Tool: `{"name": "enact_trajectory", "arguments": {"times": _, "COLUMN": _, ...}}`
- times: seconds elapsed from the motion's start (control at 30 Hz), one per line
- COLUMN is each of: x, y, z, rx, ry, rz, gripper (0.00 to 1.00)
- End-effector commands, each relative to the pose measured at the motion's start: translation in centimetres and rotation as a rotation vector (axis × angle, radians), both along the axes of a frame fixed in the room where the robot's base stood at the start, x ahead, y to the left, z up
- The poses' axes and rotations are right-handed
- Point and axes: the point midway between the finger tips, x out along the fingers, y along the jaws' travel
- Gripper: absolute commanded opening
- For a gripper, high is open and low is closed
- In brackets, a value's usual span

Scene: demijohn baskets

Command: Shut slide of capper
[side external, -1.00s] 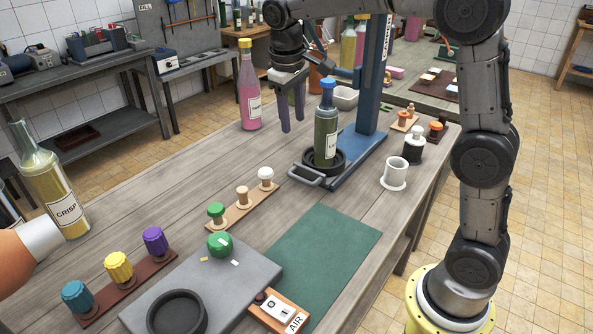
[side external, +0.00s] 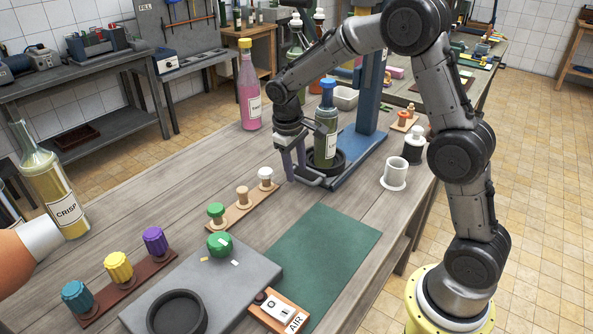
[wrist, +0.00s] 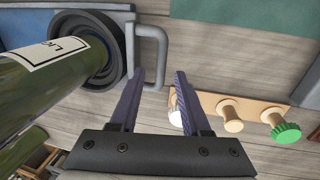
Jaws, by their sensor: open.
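The capper has a blue column (side external: 373,95) on a blue base (side external: 358,160). Its slide carries a black round holder (side external: 341,162) and a grey loop handle (side external: 309,180), also in the wrist view (wrist: 164,50). The slide stands toward the near end of the base, its holder in front of the column. A dark green bottle (side external: 325,140) with a blue cap (side external: 328,85) stands upright in the holder. My gripper (side external: 298,173) is open and low at the handle. In the wrist view, the handle's outer bar lies between my fingertips (wrist: 160,74); contact cannot be told.
A wooden strip (side external: 240,212) with stoppers lies close to my gripper's near side. A pink bottle (side external: 249,95) stands behind. A white cup (side external: 395,174) is to the right, and a green mat (side external: 318,255) lies clear in front.

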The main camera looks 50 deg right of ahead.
Motion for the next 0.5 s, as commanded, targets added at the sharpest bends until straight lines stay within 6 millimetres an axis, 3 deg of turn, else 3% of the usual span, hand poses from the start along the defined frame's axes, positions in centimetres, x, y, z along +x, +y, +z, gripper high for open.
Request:
{"name": "enact_trajectory", "arguments": {"times": 0.17, "x": -0.05, "y": -0.24, "z": -1.31, "rx": 0.0, "ry": 0.002, "rz": 0.0, "gripper": 0.47}}
{"name": "enact_trajectory", "arguments": {"times": 0.47, "x": -0.05, "y": -0.28, "z": -1.47, "rx": 0.0, "ry": 0.001, "rz": 0.0, "gripper": 0.47}}
{"name": "enact_trajectory", "arguments": {"times": 0.5, "x": -0.04, "y": -0.27, "z": -1.46, "rx": 0.0, "ry": 0.001, "rz": -0.001, "gripper": 0.42}}
